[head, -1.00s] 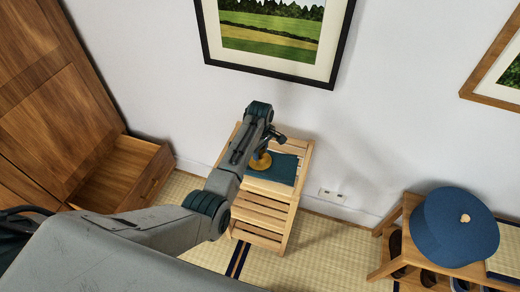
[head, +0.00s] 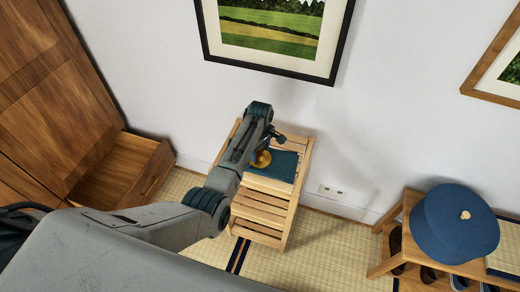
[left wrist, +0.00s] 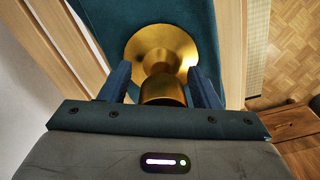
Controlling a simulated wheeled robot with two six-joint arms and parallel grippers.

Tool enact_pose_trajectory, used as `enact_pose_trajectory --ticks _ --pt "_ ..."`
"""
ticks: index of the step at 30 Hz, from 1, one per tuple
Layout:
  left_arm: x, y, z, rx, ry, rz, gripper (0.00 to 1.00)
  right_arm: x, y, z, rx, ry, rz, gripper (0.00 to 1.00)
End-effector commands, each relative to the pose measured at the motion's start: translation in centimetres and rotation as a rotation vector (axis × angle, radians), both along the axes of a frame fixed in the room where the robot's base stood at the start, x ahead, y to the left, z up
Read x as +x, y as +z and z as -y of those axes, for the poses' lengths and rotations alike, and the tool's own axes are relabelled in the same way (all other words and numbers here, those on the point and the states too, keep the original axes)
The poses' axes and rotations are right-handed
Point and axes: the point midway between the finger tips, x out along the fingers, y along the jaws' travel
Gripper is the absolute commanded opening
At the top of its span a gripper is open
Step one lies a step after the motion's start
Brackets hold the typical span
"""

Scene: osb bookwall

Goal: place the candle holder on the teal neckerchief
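The brass candle holder (left wrist: 161,57) has a round base and a short cup, and in the left wrist view its base lies over the teal neckerchief (left wrist: 97,20). In the head view the candle holder (head: 262,159) is partly hidden by my left arm, over the neckerchief (head: 283,166) on a slatted wooden stand. My left gripper (left wrist: 160,80) has its two fingers on either side of the candle holder, with narrow gaps showing beside the cup, so it looks open around it. My right gripper is in neither view.
The wooden stand (head: 257,222) is against the white wall, below a framed picture (head: 275,38). A wooden cabinet with an open drawer (head: 124,171) is at left. A shoe rack with a blue cap (head: 455,224) is at right. Tatami floor (head: 330,250) lies clear between stand and rack.

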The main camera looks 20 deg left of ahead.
Motion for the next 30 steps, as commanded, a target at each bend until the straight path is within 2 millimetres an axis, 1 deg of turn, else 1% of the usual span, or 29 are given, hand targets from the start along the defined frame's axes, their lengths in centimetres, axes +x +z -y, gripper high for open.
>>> enact_pose_trajectory --ticks 6,8,10,11,14,21,25,27,30 --pt "0.1 0.4 0.0 0.001 0.000 0.004 0.56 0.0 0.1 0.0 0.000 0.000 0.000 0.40" --pt "0.2 0.9 0.0 0.000 0.000 0.004 0.56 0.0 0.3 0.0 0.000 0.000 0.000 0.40" --pt "0.2 1.8 0.0 0.000 0.000 0.005 0.56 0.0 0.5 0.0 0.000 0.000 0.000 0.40" --pt "0.2 2.1 0.0 0.000 0.000 0.007 0.56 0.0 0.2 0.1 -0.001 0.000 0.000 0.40" --pt "0.3 4.1 0.0 -0.001 0.000 0.009 0.56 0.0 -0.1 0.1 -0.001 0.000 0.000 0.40" --pt "0.3 9.4 0.0 0.000 0.001 0.010 0.56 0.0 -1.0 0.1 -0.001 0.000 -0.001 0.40" --pt "0.3 11.6 0.0 0.000 0.001 0.008 0.56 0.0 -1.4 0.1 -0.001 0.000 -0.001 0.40" --pt "0.3 12.5 0.0 0.000 0.001 0.007 0.56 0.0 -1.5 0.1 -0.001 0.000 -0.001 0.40" --pt "0.2 13.2 0.0 0.000 0.000 0.004 0.56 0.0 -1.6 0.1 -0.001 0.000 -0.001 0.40"
